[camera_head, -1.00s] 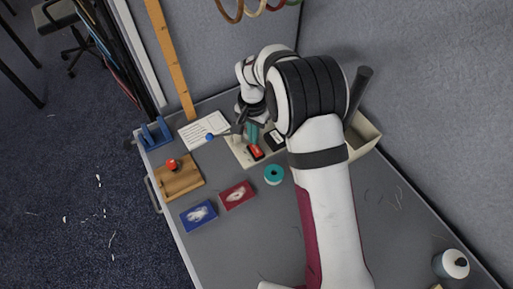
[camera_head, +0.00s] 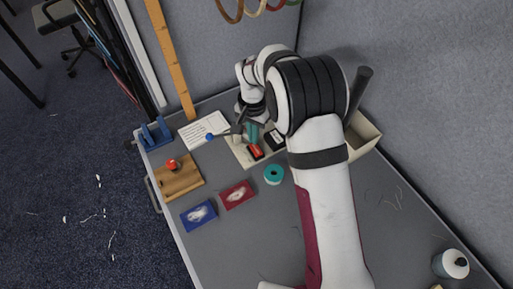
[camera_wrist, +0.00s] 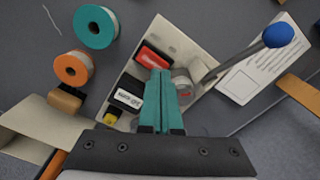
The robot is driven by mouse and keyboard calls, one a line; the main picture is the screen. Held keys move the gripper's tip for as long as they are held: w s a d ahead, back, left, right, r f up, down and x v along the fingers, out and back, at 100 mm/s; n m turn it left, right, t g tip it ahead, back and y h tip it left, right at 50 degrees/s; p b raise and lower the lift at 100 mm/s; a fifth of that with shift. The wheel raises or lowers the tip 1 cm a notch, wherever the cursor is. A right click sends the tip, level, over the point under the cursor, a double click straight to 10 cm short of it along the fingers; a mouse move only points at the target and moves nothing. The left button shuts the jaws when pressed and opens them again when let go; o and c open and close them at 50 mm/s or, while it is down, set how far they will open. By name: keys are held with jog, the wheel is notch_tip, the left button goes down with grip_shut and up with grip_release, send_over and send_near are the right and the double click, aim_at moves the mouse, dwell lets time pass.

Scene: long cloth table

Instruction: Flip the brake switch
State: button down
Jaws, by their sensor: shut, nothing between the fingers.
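A beige panel (camera_wrist: 195,48) carries a red rocker switch (camera_wrist: 152,58), a black rocker switch (camera_wrist: 126,97) with a white label, and a grey lever ending in a blue knob (camera_wrist: 278,36). The labels are too small to read surely, so I cannot tell which is the brake switch. My gripper (camera_wrist: 159,74) has teal fingers pressed together and empty. Its tips show just beside the red switch, over the panel; I cannot tell whether they touch it. In the head view, the panel (camera_head: 238,150) shows the red switch (camera_head: 256,152), black switch (camera_head: 276,139) and blue knob (camera_head: 209,137).
A white printed card (camera_head: 200,130) lies left of the panel. A beige bin (camera_head: 368,134) is at right.

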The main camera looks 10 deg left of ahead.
jog(key=shift+f, duration=0.95)
dwell(0.6)
notch_tip(320, 180, up, 6)
jog(key=shift+r, duration=0.55)
